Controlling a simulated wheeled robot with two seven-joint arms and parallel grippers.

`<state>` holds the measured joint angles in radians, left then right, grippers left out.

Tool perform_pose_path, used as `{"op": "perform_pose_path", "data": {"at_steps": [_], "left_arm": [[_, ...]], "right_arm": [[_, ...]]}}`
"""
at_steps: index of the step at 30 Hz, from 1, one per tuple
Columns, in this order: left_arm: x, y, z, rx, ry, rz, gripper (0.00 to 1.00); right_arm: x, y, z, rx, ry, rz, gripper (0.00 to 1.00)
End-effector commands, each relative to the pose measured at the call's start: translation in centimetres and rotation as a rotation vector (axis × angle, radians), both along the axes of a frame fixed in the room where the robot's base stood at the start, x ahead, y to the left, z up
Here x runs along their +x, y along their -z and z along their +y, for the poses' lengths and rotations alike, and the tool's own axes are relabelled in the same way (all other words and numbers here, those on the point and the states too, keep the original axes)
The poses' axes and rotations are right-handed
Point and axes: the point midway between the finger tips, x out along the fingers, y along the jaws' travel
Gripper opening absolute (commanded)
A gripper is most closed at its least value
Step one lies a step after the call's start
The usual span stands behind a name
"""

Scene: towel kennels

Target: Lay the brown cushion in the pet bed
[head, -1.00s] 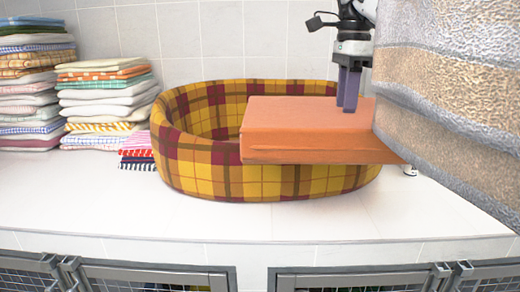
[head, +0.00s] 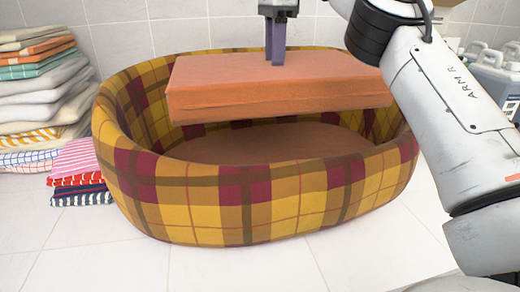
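The brown cushion (head: 280,100), an orange-brown rectangular slab, hangs roughly level above the pet bed. The pet bed (head: 230,205) is an oval with yellow, brown and maroon plaid walls and a plain brown floor (head: 260,145). The cushion lies over the back half of the bed's opening, with a gap beneath its front edge. My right gripper (head: 276,55) comes down behind the cushion with its fingers at the cushion's far edge, and it holds the cushion up. My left gripper is not in view.
Stacks of folded towels (head: 35,90) stand at the left, with a low pile of striped ones (head: 78,170) close to the bed. Pale plastic jugs (head: 490,75) stand at the right. The white tiled top (head: 100,255) is clear in front of the bed.

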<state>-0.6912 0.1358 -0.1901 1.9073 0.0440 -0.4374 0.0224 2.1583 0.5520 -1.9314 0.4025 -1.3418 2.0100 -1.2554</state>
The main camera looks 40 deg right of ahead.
Motion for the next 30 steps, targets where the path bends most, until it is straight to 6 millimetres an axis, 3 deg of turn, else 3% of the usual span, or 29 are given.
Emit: {"op": "perform_pose_path", "data": {"at_steps": [15, 24, 30], "left_arm": [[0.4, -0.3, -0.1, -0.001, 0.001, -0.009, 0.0], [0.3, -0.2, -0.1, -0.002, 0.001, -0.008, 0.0], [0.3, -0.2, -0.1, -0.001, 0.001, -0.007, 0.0]], "right_arm": [[0.0, 2.4, 0.0, 0.001, -0.002, 0.0, 0.0], [0.0, 6.0, 0.1, 0.002, -0.003, 0.003, 0.0], [0.0, 7.4, 0.0, 0.001, -0.002, 0.002, 0.0]]}}
